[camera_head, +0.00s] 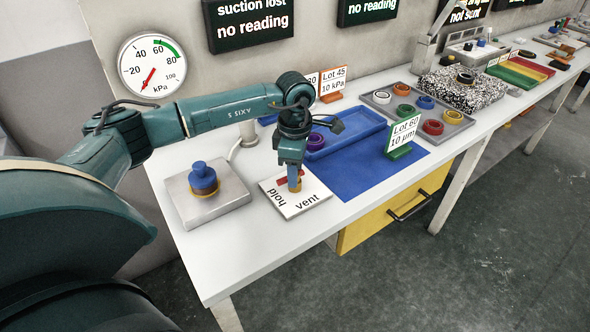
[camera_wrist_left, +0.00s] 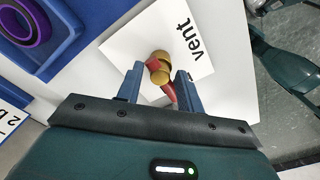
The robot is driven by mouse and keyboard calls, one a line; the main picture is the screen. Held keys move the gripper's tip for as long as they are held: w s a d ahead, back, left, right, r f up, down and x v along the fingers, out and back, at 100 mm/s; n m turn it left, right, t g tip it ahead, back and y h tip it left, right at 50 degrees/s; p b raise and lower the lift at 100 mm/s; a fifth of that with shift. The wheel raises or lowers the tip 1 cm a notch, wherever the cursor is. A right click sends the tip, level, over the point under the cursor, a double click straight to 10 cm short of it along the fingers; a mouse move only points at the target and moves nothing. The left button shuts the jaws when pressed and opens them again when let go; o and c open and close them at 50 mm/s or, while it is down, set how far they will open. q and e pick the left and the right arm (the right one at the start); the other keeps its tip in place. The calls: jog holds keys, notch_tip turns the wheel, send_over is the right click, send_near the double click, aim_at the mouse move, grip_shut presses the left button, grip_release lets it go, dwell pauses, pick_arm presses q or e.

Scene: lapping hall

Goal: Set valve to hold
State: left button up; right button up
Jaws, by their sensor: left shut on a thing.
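The valve is a brass body (camera_wrist_left: 159,68) with a red handle (camera_wrist_left: 168,91), mounted on a white plate (camera_head: 318,192) lettered "hold" at left and "vent" at right. My left gripper (camera_head: 294,184) points down over the plate. Its two fingers (camera_wrist_left: 158,88) are closed on the red handle in the left wrist view. The gripper hides much of the valve in the head view, so I cannot tell which word the handle points at. "Hold" is out of sight in the left wrist view. My right gripper is not in view.
Left of the valve, a blue knobbed piece (camera_head: 203,175) stands on a grey block (camera_head: 236,190). A round gauge (camera_head: 152,65) has its red needle at the low end. A blue tray (camera_head: 350,137) with a purple ring (camera_head: 316,141) and a "Lot 60" sign (camera_head: 404,132) lie to the right.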

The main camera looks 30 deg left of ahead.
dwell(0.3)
pick_arm(q)
jog(key=o, duration=0.9)
jog(key=shift+o, duration=0.2)
notch_tip(320, 180, up, 13)
dwell(0.4)
